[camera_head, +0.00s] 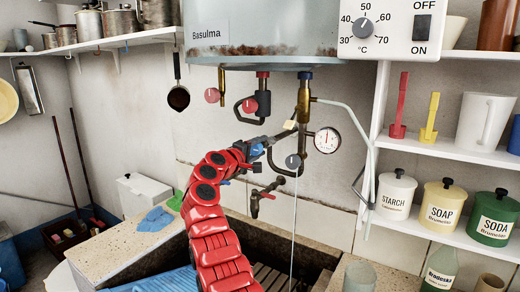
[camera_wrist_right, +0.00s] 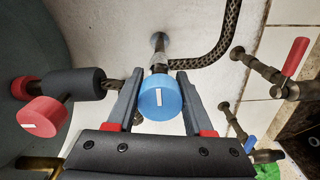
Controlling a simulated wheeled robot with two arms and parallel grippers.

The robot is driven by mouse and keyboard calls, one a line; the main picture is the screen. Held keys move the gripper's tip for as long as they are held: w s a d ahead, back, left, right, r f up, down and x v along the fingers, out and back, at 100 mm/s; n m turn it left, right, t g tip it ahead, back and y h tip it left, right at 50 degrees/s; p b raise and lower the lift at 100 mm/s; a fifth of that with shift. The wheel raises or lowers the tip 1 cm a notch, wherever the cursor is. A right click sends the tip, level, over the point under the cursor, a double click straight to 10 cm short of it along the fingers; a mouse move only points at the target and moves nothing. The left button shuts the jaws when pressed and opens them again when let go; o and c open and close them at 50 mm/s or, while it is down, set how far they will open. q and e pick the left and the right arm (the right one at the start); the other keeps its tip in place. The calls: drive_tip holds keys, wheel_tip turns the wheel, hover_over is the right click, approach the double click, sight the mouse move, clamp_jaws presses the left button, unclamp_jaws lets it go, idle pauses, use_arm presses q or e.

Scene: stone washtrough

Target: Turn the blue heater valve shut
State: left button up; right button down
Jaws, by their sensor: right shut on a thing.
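The blue heater valve (camera_wrist_right: 158,99) is a round blue knob with a white mark, set on a pipe stub at the wall. In the right wrist view it sits between the two fingers of my right gripper (camera_wrist_right: 157,90), which are closed on its sides. The white mark runs roughly up and down in that view. In the head view my right gripper (camera_head: 283,135) reaches the pipes under the heater (camera_head: 262,30), and I cannot clearly make out the blue knob there. My left gripper is not in view.
Red knobs (camera_head: 211,95) hang left of the gripper under the heater. A round gauge (camera_head: 327,140) and a grey knob (camera_head: 293,161) are close by. A red-handled tap (camera_head: 265,196) is below. Shelves with canisters (camera_head: 396,195) stand at the right.

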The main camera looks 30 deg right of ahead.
drive_tip(key=shift+a+r, duration=0.1)
drive_tip(key=shift+r, duration=0.15)
drive_tip(key=c, duration=0.7)
unclamp_jaws()
drive_tip(key=o, duration=0.4)
drive_tip(key=shift+w, duration=0.1)
drive_tip(key=shift+f, duration=0.15)
drive_tip(key=shift+s+a+f, duration=0.1)
drive_tip(key=shift+s+a, duration=0.1)
drive_tip(key=shift+a, duration=0.15)
drive_tip(key=b+v, duration=0.3)
drive_tip(key=v, duration=1.3)
drive_tip(key=shift+s+a, duration=0.15)
drive_tip(key=shift+a, duration=0.15)
